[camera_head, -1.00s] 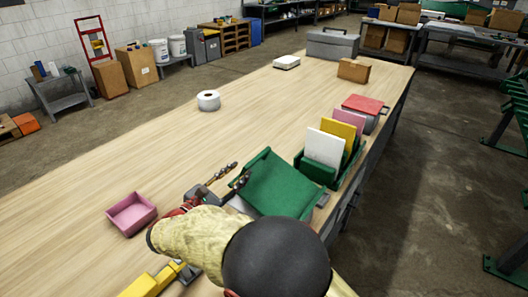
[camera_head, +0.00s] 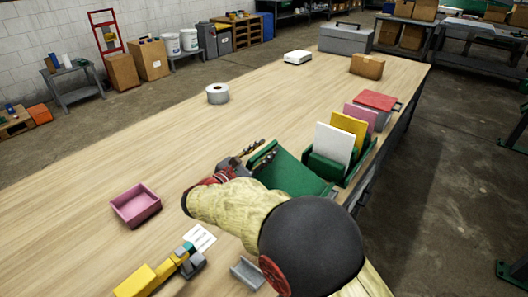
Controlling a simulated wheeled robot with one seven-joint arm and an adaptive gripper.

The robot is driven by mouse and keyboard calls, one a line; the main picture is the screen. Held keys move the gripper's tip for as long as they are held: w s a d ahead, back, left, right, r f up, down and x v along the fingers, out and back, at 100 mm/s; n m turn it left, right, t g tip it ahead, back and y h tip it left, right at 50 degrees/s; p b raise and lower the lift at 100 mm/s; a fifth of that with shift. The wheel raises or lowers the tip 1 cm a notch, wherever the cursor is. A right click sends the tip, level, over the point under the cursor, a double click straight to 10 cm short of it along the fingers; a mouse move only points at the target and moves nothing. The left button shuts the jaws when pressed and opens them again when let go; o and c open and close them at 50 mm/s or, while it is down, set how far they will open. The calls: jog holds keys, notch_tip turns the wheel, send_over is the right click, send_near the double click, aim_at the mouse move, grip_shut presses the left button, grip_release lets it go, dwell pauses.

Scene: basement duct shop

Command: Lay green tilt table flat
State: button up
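The green tilt table (camera_head: 297,174) is at the right part of the workbench, in front of the green rack. Its plate looks tilted, with its upper left edge raised; my arm hides its lower part. My gripper (camera_head: 263,152) is at the left edge of the plate, with its two dark fingers apart. One finger lies close to or against that edge; I cannot tell whether it touches. Nothing is visible between the fingers.
A green rack (camera_head: 325,171) holds white, yellow and pink panels right behind the tilt table. A pink tray (camera_head: 136,206), a white label card (camera_head: 199,238) and a yellow tool (camera_head: 147,279) lie left of my arm. The bench middle is clear, with a tape roll (camera_head: 217,94).

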jog(key=shift+c, duration=0.4)
grip_shut()
dwell(0.4)
